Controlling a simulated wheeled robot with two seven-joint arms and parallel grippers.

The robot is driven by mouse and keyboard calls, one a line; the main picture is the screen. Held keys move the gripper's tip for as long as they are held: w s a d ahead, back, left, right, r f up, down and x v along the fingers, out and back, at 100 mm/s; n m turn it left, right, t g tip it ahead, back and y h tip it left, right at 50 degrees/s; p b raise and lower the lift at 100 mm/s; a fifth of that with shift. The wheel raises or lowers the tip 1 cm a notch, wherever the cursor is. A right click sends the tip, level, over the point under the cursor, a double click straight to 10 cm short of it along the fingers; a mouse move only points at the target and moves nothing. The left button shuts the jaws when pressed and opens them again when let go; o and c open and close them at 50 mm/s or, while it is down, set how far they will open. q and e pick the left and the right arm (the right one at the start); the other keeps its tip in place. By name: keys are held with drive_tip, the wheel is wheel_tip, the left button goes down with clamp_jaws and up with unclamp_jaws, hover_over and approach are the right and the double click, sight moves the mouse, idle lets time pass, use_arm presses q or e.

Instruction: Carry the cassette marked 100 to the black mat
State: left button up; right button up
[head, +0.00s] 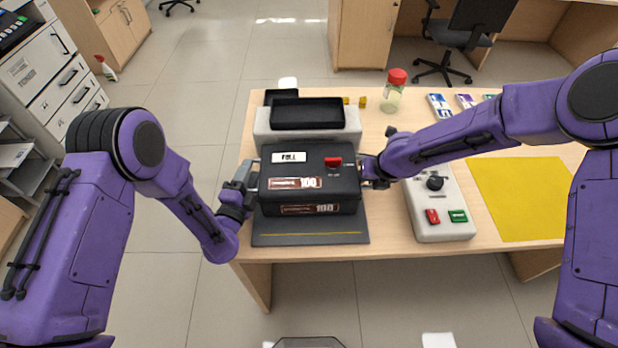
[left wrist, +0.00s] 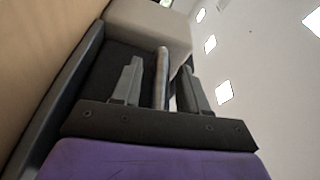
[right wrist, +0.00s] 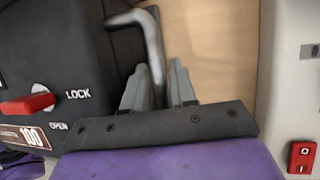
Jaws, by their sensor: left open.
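The black cassette marked 100 (head: 309,178) has a FULL label and a red latch knob on top. It is over the dark mat (head: 265,239) with a yellow line; whether it rests on it I cannot tell. My left gripper (head: 245,187) is open at the cassette's left side. In the left wrist view the bar handle (left wrist: 161,70) stands between its spread fingers, apart from them. My right gripper is at the right side, mostly hidden in the head view. In the right wrist view its fingers (right wrist: 160,85) are close on both sides of the right handle (right wrist: 151,40).
Behind the cassette is a pale machine (head: 262,124) with black trays (head: 307,113). A grey device (head: 443,218) with red and green buttons stands right of the cassette. A yellow mat (head: 522,198) lies farther right. A red-lidded jar (head: 392,97) stands at the back.

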use_arm(q)
drive_tip(key=c, duration=0.3)
use_arm(e)
drive_tip(key=c, duration=0.3)
use_arm(q)
clamp_jaws()
use_arm(e)
clamp_jaws()
use_arm(q)
drive_tip(key=shift+r, duration=0.1)
use_arm(e)
drive_tip(key=shift+r, duration=0.1)
idle(0.3)
